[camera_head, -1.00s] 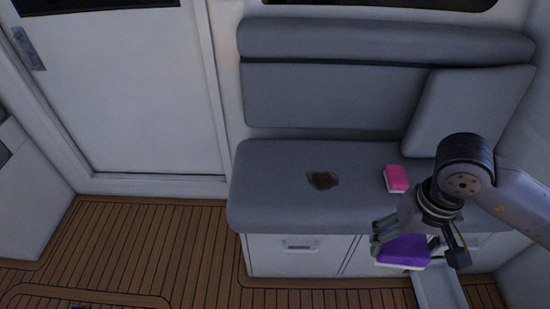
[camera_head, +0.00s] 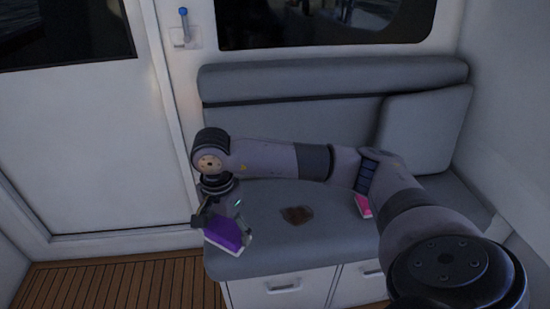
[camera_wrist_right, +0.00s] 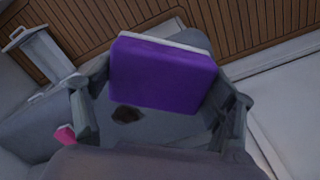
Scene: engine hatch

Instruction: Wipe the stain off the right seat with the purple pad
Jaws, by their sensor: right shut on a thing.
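The purple pad (camera_head: 227,234) has a white underside and is gripped by my right gripper (camera_head: 222,220), at the left end of the grey seat (camera_head: 330,245). In the right wrist view the pad (camera_wrist_right: 162,75) sits between the two fingers of my right gripper (camera_wrist_right: 160,100). The pad is tilted; whether it touches the seat I cannot tell. The brown stain (camera_head: 297,214) lies on the seat to the right of the pad and apart from it. It also shows in the wrist view (camera_wrist_right: 126,114). My left gripper is not in view.
A pink pad (camera_head: 363,206) lies on the seat right of the stain, partly hidden by my right arm. A grey cushion (camera_head: 425,125) leans at the right. Drawers (camera_head: 283,285) are below the seat. A white door (camera_head: 90,150) stands at the left.

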